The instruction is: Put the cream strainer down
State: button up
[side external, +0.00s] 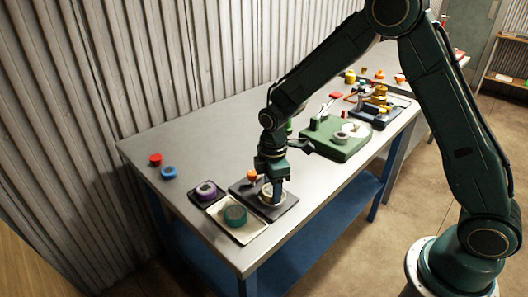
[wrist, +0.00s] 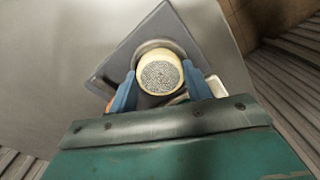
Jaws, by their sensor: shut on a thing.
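The cream strainer (wrist: 159,73) is a short cream cylinder with a grey mesh face. In the wrist view it sits between the two blue fingers of my gripper (wrist: 160,88), which is shut on it. In the side view my gripper (side external: 270,190) points down over a dark square plate (side external: 288,208) at the near end of the table, and the strainer (side external: 267,195) shows partly behind a finger. The wrist view shows the dark plate (wrist: 112,70) behind the strainer. I cannot tell whether the strainer touches the plate.
A cream tray (side external: 247,233) holding a dark green ring stands left of the plate, by a purple ring (side external: 207,190). An orange knob (side external: 252,175) stands close to my gripper. Red (side external: 155,159) and blue (side external: 168,172) caps lie further left. A green fixture (side external: 335,140) stands behind.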

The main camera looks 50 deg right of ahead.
jog(key=shift+f, duration=0.4)
jog(key=shift+f, duration=0.15)
jog(key=o, duration=1)
jog(key=shift+o, duration=0.4)
jog(key=shift+s, duration=0.15)
jog(key=shift+a, duration=0.15)
notch_tip(320, 180, up, 13)
jog(key=shift+w, duration=0.2)
